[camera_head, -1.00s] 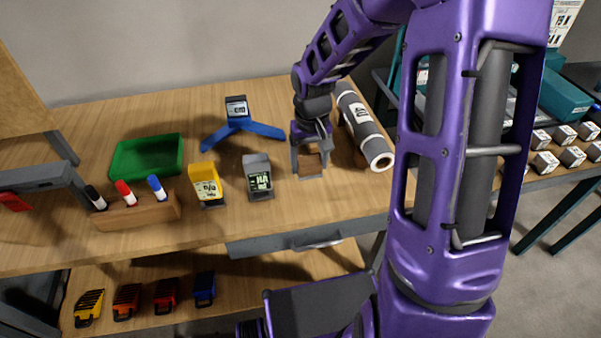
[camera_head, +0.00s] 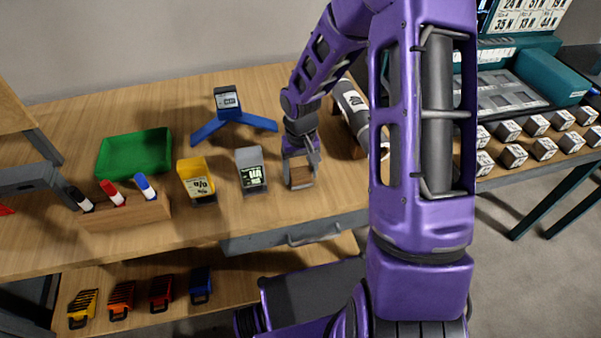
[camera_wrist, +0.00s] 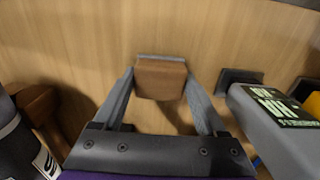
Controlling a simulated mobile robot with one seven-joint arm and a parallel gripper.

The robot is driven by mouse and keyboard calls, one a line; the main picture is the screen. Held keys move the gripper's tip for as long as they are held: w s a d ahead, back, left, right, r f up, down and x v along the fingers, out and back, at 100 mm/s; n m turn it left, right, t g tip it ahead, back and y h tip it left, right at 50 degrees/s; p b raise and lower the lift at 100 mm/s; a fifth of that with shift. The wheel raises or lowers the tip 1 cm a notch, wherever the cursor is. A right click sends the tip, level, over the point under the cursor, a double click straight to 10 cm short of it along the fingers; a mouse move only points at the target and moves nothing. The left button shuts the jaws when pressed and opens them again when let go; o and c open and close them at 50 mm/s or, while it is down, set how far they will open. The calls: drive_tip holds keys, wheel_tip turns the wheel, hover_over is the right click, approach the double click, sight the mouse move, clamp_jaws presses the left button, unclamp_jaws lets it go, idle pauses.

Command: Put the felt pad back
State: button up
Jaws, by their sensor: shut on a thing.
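The felt pad appears to be a brown wood-like block with a thin grey layer (camera_wrist: 160,78). It also shows in the head view (camera_head: 300,178). My gripper (camera_head: 300,166) is shut on it, with one finger on each side, as the wrist view also shows (camera_wrist: 160,85). The gripper points down over the wooden table (camera_head: 330,190), near its front edge. I cannot tell whether the pad touches the tabletop.
A grey device with a green label (camera_head: 251,172) and a yellow one (camera_head: 197,180) stand left of the gripper. Behind are a blue stand (camera_head: 230,118) and a grey roll (camera_head: 354,108). A green tray (camera_head: 135,153) and wooden marker holder (camera_head: 125,214) are further left.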

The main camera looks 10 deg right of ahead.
sight(300, 172)
drive_tip(key=shift+f, duration=0.1)
drive_tip(key=shift+f, duration=0.15)
drive_tip(key=o, duration=1.1)
drive_tip(key=shift+c, duration=0.2)
wheel_tip(300, 172, up, 12)
drive_tip(key=p, duration=0.1)
drive_tip(key=shift+r+p, duration=0.2)
drive_tip(key=shift+p, duration=0.1)
